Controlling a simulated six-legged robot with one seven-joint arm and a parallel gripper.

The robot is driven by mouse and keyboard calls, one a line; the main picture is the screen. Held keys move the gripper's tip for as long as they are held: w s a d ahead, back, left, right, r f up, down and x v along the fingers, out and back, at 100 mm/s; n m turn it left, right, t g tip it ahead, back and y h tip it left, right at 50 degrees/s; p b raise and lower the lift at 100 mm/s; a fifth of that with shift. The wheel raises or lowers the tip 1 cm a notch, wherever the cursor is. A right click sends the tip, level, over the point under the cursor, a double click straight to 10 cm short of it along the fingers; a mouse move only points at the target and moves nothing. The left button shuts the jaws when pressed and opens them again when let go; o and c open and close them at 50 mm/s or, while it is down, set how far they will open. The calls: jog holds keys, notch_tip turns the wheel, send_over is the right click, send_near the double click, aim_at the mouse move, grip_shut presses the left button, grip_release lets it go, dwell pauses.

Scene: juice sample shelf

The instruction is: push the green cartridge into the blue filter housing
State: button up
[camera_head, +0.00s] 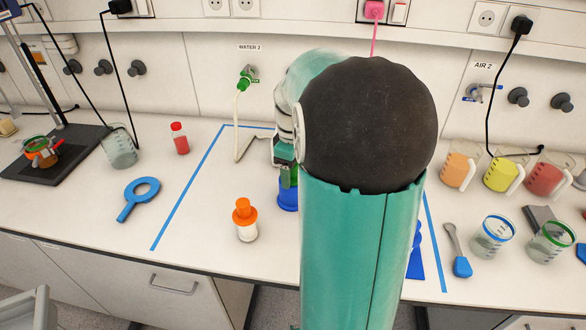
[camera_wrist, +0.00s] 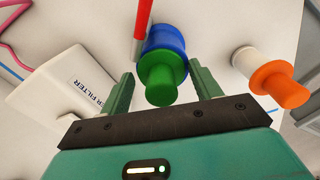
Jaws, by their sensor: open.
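The green cartridge (camera_wrist: 160,80) shows in the wrist view between the two green fingers of my gripper (camera_wrist: 161,73). The fingers are apart, with a gap on each side of the cartridge. The blue filter housing (camera_wrist: 162,38) is right behind the cartridge, which stands out of it towards the wrist camera. How deep the cartridge sits, I cannot tell. In the head view the blue housing (camera_head: 288,194) stands on the bench under my gripper, partly hidden by my arm. The cartridge is mostly hidden there.
A white box marked FILTER (camera_wrist: 68,92) lies left of my gripper in the wrist view. A red rod (camera_wrist: 143,18) is close to the housing. A blue magnifier-shaped tool (camera_head: 139,194) lies further left.

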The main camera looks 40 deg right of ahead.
notch_tip(320, 180, up, 14)
dwell(0.5)
jog(key=shift+f, duration=0.1)
jog(key=s+a+f+m+t, duration=0.1)
jog(key=s+a, duration=0.2)
jog(key=a, duration=0.6)
jog(key=s+a+f+m+t, duration=0.2)
jog(key=s+a, duration=0.2)
jog(key=a, duration=0.5)
jog(key=s+a+f+m+t, duration=0.1)
jog(key=s+a+t, duration=0.1)
jog(key=a, duration=0.7)
jog(key=shift+s+a+f, duration=0.15)
jog(key=shift+s+f, duration=0.1)
jog(key=shift+s, duration=0.6)
